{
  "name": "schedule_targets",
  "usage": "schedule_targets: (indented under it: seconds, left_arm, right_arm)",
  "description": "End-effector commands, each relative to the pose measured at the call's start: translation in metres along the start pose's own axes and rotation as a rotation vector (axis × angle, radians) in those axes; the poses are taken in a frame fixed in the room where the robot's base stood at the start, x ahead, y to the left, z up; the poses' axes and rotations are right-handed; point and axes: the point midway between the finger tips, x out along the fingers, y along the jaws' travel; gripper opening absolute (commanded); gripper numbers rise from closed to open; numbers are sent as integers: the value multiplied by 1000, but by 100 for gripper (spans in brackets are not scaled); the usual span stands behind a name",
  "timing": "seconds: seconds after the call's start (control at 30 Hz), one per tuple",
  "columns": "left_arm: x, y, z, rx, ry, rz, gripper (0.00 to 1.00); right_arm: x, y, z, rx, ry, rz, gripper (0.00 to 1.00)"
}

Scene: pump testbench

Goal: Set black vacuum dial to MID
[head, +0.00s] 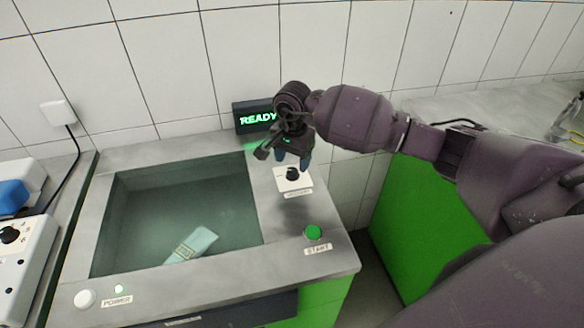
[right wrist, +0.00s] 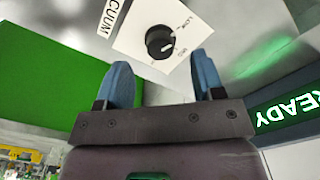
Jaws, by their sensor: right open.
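The black vacuum dial (head: 292,174) sits on a white square plate on the bench's right-hand strip, with a label below it. In the right wrist view the dial (right wrist: 160,42) shows on its plate, with small printed marks around it; which mark it points to I cannot tell for sure. My right gripper (head: 292,160) is just above and behind the dial in the head view. In the right wrist view its two blue fingers (right wrist: 163,80) are apart, with nothing between them, and the dial lies beyond the tips. My left gripper is not in view.
A READY display (head: 257,117) stands behind the dial, close to my right gripper. A green START button (head: 313,232) is in front of the dial. Left is a sunken basin (head: 130,215) holding a pale block (head: 192,245). A POWER button (head: 85,299) is at the front left.

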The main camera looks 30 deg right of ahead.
Motion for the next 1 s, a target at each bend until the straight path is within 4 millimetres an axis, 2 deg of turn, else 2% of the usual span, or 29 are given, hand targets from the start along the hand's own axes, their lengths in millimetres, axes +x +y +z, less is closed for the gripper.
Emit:
schedule_targets:
  seconds: [0.1, 0.27, 0.67, 0.9, 0.97, 1.0]
  left_arm:
    - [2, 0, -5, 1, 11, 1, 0]
    - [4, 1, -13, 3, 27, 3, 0]
    - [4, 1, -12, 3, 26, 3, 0]
    - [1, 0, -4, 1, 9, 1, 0]
    - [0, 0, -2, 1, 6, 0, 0]
    - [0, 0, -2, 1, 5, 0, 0]
  right_arm:
    - [18, 0, 1, 0, -2, 0, 62]
    - [31, 0, 0, 1, -2, 1, 62]
    - [35, 0, 0, 0, 0, -1, 60]
    - [35, 0, 0, 0, 0, -1, 24]
    - [35, 0, 0, 0, 0, -1, 14]
    - [35, 0, 0, 0, 0, -1, 13]
